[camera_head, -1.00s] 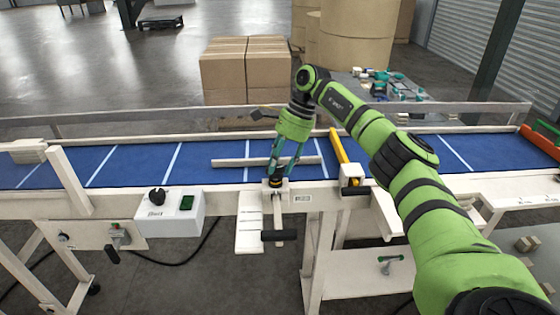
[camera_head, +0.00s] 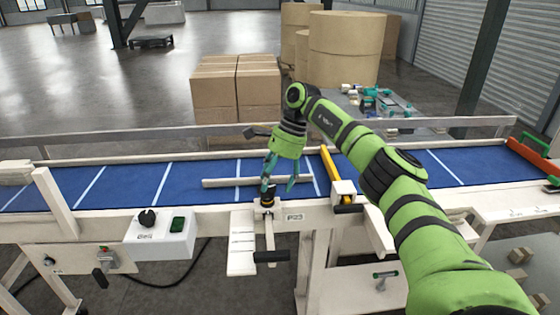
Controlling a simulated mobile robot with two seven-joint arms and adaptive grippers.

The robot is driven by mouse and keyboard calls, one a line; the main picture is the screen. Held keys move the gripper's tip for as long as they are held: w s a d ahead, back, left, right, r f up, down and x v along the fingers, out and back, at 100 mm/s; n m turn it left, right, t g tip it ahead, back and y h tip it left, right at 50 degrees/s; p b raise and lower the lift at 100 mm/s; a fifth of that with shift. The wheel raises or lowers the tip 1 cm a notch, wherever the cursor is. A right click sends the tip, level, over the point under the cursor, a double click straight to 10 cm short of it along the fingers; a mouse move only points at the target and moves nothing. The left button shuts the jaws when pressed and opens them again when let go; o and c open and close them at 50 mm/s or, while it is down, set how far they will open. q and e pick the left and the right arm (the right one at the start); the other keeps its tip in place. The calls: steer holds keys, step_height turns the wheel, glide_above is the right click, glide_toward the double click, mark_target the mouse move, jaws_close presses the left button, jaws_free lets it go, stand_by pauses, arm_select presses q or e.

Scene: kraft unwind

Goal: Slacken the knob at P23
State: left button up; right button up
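The black knob (camera_head: 267,200) sits on the cream front rail of the conveyor, beside the small label marked P23 (camera_head: 294,217). A bracket with a black-ended bar hangs in front of it. My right gripper (camera_head: 279,187) is above and slightly right of the knob. Its teal fingers are spread with nothing between them. The left finger is close to the knob's top; I cannot tell whether it touches. My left gripper is not in view.
The blue conveyor belt (camera_head: 130,184) runs behind the rail, with a cream bar (camera_head: 225,182) above it. A yellow bar (camera_head: 329,165) stands right of the gripper. A white control box (camera_head: 160,233) with a black dial is left. Cartons (camera_head: 228,92) stand behind.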

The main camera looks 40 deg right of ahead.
steer(key=v, duration=1)
steer(key=shift+r, duration=0.25)
steer(key=shift+s+d, duration=0.1)
steer(key=shift+s, duration=0.05)
